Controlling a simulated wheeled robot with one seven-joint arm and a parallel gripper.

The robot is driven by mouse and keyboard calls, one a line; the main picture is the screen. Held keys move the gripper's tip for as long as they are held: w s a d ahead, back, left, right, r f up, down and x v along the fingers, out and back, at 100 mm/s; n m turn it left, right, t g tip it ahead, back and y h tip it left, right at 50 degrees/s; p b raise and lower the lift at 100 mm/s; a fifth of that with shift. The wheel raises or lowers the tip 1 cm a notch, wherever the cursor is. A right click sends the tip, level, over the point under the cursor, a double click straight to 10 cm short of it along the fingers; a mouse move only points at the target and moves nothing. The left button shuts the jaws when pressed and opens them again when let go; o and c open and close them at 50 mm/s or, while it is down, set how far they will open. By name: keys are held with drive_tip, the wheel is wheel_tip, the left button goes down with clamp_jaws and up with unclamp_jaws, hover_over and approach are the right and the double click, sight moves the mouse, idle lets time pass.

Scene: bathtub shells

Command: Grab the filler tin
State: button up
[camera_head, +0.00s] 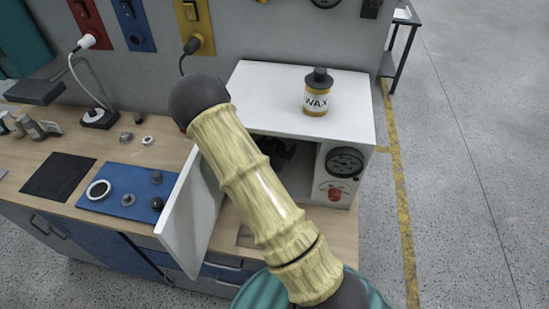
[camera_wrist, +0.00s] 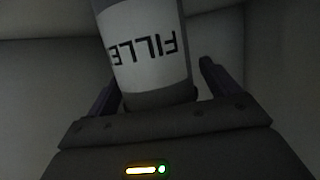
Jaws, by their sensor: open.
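The filler tin (camera_wrist: 147,45) fills the upper middle of the wrist view, a pale label with upside-down dark letters "FILLE" on it. My gripper (camera_wrist: 160,85) is open, with one finger on each side of the tin's dark end. Some room shows between the right finger and the tin; whether the left finger touches it I cannot tell. In the head view my arm reaches into the white cabinet (camera_head: 350,95) through its open front. The tin and my gripper's fingertips are hidden there.
The cabinet door (camera_head: 190,215) stands open to the left of my arm. A wax bottle (camera_head: 317,95) stands on the cabinet top. A blue mat (camera_head: 115,200) with small parts lies on the wooden bench at left. Pale inner walls surround the tin in the wrist view.

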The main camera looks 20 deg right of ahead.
idle(0.5)
drive_tip(key=c, duration=1.8)
